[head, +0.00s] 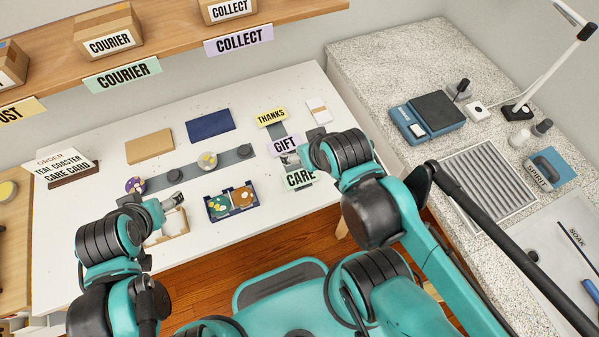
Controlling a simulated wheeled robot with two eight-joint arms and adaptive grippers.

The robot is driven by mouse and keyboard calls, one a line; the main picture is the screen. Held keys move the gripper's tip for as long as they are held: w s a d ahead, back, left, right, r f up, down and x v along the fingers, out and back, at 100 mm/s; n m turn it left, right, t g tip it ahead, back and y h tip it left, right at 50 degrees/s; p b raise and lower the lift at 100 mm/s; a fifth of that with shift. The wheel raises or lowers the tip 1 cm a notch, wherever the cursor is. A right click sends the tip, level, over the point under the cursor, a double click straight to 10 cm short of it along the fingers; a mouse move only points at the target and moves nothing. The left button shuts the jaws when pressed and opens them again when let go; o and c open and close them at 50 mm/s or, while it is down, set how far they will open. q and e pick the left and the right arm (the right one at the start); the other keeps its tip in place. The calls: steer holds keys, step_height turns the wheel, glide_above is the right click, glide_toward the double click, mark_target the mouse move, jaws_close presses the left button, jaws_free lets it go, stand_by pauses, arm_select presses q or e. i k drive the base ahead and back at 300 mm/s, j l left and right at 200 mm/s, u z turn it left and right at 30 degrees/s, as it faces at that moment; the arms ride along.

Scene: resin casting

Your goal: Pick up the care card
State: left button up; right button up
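A mint label reading CARE (300,179) lies at the front of a column of labels on the white table, below the purple GIFT label (285,145) and the yellow THANKS label (271,117). Whether a separate care card lies by the CARE label is hard to tell, since my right arm covers part of that spot. My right gripper (306,157) is just above the GIFT and CARE area; its fingers are mostly hidden. My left gripper (173,201) is over the table's front left, by an open cardboard box (170,238); its finger opening is unclear.
An order sign (67,166) naming teal coaster and care card stands at left. A dark tray with coasters (231,201), a brown pad (150,146) and a navy pad (210,124) lie on the table. A shelf (170,38) hangs behind; a speckled counter (375,65) is at right.

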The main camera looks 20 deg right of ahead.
mark_target(298, 178)
steer(key=j+z, duration=0.1)
steer(key=z, duration=0.3)
steer(key=i+j+z, duration=0.1)
steer(key=z, duration=0.3)
steer(key=j+z, duration=0.2)
steer(key=z, duration=0.2)
steer(key=i, duration=0.05)
